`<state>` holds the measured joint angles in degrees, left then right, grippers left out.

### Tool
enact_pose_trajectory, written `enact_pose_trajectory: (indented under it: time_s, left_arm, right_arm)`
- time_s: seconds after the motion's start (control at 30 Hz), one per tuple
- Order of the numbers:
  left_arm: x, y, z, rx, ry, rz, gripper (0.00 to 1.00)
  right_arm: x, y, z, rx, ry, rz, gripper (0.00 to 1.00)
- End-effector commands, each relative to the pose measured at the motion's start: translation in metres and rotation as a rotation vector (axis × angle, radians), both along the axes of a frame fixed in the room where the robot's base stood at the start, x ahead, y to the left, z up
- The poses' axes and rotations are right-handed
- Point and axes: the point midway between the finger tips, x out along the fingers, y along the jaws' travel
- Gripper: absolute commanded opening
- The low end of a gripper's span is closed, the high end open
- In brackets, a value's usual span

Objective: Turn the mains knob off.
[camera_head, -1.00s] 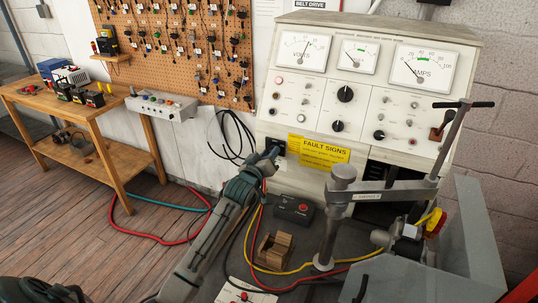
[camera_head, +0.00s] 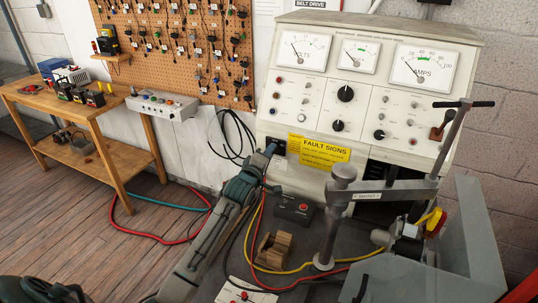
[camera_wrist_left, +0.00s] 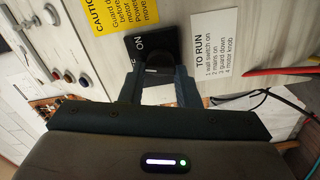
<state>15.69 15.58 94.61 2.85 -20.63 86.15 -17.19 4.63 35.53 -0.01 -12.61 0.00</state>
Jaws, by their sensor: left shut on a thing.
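The mains knob (camera_wrist_left: 157,68) is a dark knob on a black plate (camera_wrist_left: 140,42) marked "ON" on the pale test bench front. In the wrist view it sits between the two fingers of my left gripper (camera_wrist_left: 158,88), which is shut on it. In the head view the plate (camera_head: 280,147) shows left of the yellow FAULT SIGNS label, with my left gripper (camera_head: 271,150) reaching it from below left. The gripper hides most of the knob there, and its exact pointer direction cannot be told. My right gripper is not in view.
The bench (camera_head: 385,60) carries dials and several small knobs. A grey clamp post (camera_head: 338,215) and a metal guard (camera_head: 470,240) stand to the right. Black cable loops (camera_head: 232,135) hang left of the gripper.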

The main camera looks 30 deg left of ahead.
Motion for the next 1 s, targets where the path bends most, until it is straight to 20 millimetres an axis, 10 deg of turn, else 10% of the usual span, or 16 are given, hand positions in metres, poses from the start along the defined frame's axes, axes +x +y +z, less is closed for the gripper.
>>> enact_pose_trajectory:
  time_s: [1.0]
  left_arm:
    - [0.0001, 0.0004, -0.0011, -0.299, -0.017, 0.000, 0.06]
  right_arm:
    - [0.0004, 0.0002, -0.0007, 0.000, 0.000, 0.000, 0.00]
